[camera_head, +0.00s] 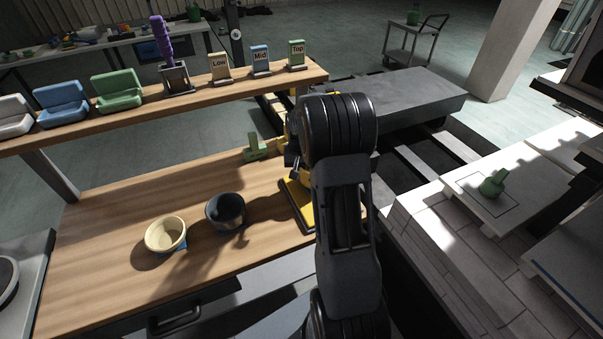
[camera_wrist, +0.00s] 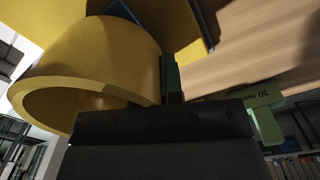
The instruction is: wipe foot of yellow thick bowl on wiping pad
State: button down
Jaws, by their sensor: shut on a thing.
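The yellow thick bowl (camera_wrist: 92,62) is large at the left of the wrist view, its open rim toward the lower left. My gripper (camera_wrist: 166,88) is shut on the bowl's wall at its right side. The yellow wiping pad (camera_wrist: 172,18) fills the top of the wrist view, behind the foot end of the bowl. I cannot tell whether the foot touches it. In the head view the wiping pad (camera_head: 298,203) lies near the table's right end, partly hidden by my arm. My arm hides most of the gripper and bowl there.
A cream bowl (camera_head: 165,235) and a dark bowl (camera_head: 225,211) stand left on the table. White kiln-car slabs (camera_head: 470,235) lie right.

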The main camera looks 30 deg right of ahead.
aim_at(305, 184)
jog(key=shift+s+a+r, duration=0.1)
jog(key=shift+s+a, duration=0.1)
jog(key=shift+s, duration=1.05)
jog(key=shift+s+a, duration=0.15)
jog(key=shift+s, duration=1.15)
jog(key=shift+s+a+r, duration=0.1)
jog(key=shift+s+a, duration=0.1)
jog(key=shift+s, duration=1.05)
jog(key=shift+w, duration=0.1)
jog(key=shift+w+d+f, duration=0.1)
jog(key=shift+w+d, duration=0.05)
jog(key=shift+w, duration=0.75)
jog(key=shift+w+d+f, duration=0.1)
jog(key=shift+w, duration=0.8)
jog(key=shift+w+d+r+p, duration=0.1)
jog(key=shift+w+d+p, duration=0.05)
jog(key=shift+w, duration=0.85)
jog(key=shift+w+d+p, duration=0.15)
jog(key=shift+w, duration=0.85)
jog(key=shift+s+a+f+b, duration=0.1)
jog(key=shift+s+a+b, duration=0.1)
jog(key=shift+s, duration=0.85)
jog(key=shift+s+a+f+b, duration=0.1)
jog(key=shift+s+b, duration=0.05)
jog(key=shift+s, duration=0.9)
jog(key=shift+s+a+r, duration=0.1)
jog(key=shift+s+a, duration=0.05)
jog(key=shift+s, duration=0.8)
jog(key=shift+s+a, duration=0.1)
jog(key=shift+s, duration=0.85)
